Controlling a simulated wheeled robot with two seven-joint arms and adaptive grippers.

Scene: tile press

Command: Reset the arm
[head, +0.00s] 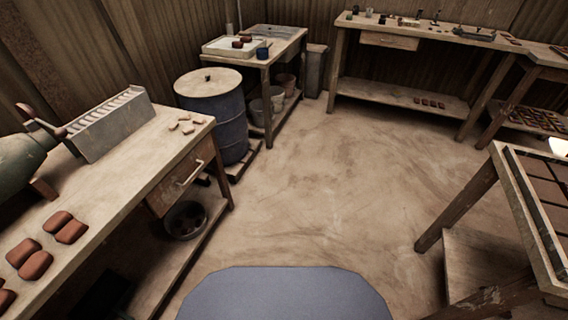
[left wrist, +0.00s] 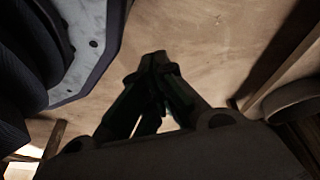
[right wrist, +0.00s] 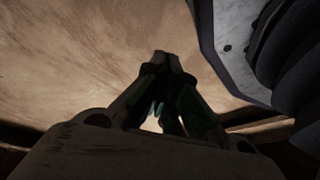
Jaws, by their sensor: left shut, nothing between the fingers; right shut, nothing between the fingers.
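My left gripper (left wrist: 160,62) shows in the left wrist view as dark fingers that meet at the tips. It is shut and empty, with the brown floor behind it. My right gripper (right wrist: 168,62) shows in the right wrist view, also shut and empty over the floor. Part of my own body stands beside each gripper in the wrist views. Neither arm nor gripper shows in the head view, where only my grey base is at the bottom middle.
A workbench (head: 125,165) with red clay lumps (head: 70,231) and a ridged grey block (head: 108,124) stands left. A blue barrel (head: 217,120) and a small table (head: 283,42) stand behind it. A tile rack (head: 522,185) is at right. The middle floor (head: 330,190) is clear.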

